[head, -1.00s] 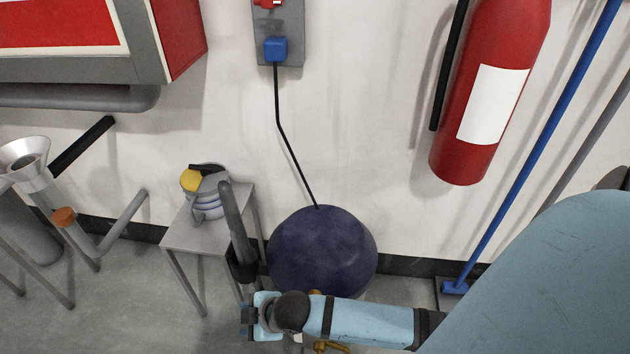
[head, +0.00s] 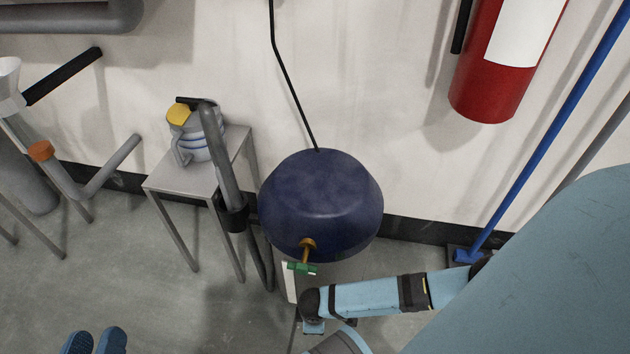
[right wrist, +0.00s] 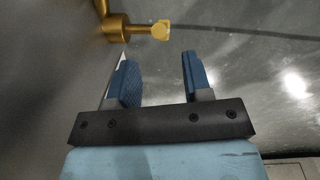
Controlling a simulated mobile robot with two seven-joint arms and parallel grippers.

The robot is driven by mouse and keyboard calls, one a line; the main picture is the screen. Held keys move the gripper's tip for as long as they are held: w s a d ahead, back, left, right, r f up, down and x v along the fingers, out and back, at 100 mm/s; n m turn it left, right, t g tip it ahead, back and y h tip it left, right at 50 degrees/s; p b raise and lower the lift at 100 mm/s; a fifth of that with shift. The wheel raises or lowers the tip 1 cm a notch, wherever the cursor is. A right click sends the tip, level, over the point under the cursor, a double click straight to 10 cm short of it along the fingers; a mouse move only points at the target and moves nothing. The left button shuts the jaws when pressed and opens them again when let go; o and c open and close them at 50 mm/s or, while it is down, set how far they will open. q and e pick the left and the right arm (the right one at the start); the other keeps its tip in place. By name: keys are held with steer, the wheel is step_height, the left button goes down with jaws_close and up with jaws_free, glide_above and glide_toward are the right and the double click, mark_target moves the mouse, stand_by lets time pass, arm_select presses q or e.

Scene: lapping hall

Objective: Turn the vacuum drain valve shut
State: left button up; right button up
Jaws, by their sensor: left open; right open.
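My left gripper (head: 95,341) is open at the bottom left edge, away from the valve.
A small grey table (head: 195,178) with a banded jug (head: 208,138) stands left of the vessel. A grey pipe (head: 222,150) rises between them. A fire extinguisher (head: 500,75) and blue pole (head: 535,140) are right.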

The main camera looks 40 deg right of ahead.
steer(key=f+b, duration=0.1)
steer(key=f, duration=0.1)
steer(key=f+b, duration=0.1)
steer(key=f, duration=0.2)
steer(key=f+b, duration=0.1)
steer(key=f, duration=0.1)
steer(key=shift+w+d+f+b, duration=0.2)
steer(key=shift+w+b, duration=0.1)
arm_select(q)
steer(key=shift+w+a+r+m+t+h+b, duration=0.15)
steer(key=shift+w+a+m+t, duration=0.2)
steer(key=shift+m, duration=0.2)
steer(key=shift+w+a+f+m+t+h+b, duration=0.15)
steer(key=shift+w+m+t, duration=0.1)
steer(key=shift+w+m, duration=0.3)
steer(key=shift+w+a+r+m+t+b, duration=0.1)
steer(key=shift+w+a+m+t, duration=0.2)
steer(key=shift+m, duration=0.3)
arm_select(e)
steer(key=shift+f, duration=0.8)
steer(key=shift+d, duration=0.1)
jaws_close()
